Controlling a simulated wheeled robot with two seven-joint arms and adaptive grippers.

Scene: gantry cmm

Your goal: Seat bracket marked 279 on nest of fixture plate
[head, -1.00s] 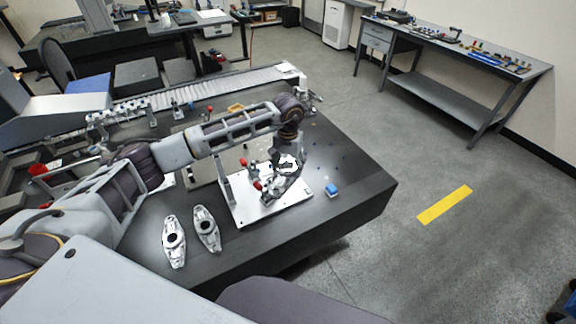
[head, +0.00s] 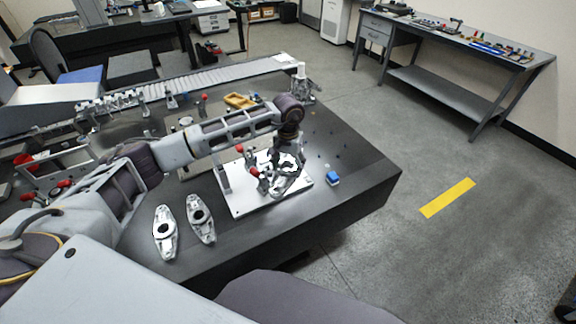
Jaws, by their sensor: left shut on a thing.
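The white fixture plate (head: 242,205) lies on the dark table, with red-tipped clamps (head: 252,172) standing on its left part. My left gripper (head: 284,176) is low over the right part of the plate, shut on a silver metal bracket (head: 290,186). The gripper and clamps partly hide this bracket and the nest; I cannot tell whether the bracket touches the nest. Two similar silver brackets, one at left (head: 164,236) and one beside it (head: 201,219), lie on the table left of the plate. No number is readable on any bracket. My right gripper is not in view.
A small blue block (head: 333,179) sits just right of the plate. A workbench (head: 455,50) with tools stands at the back right.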

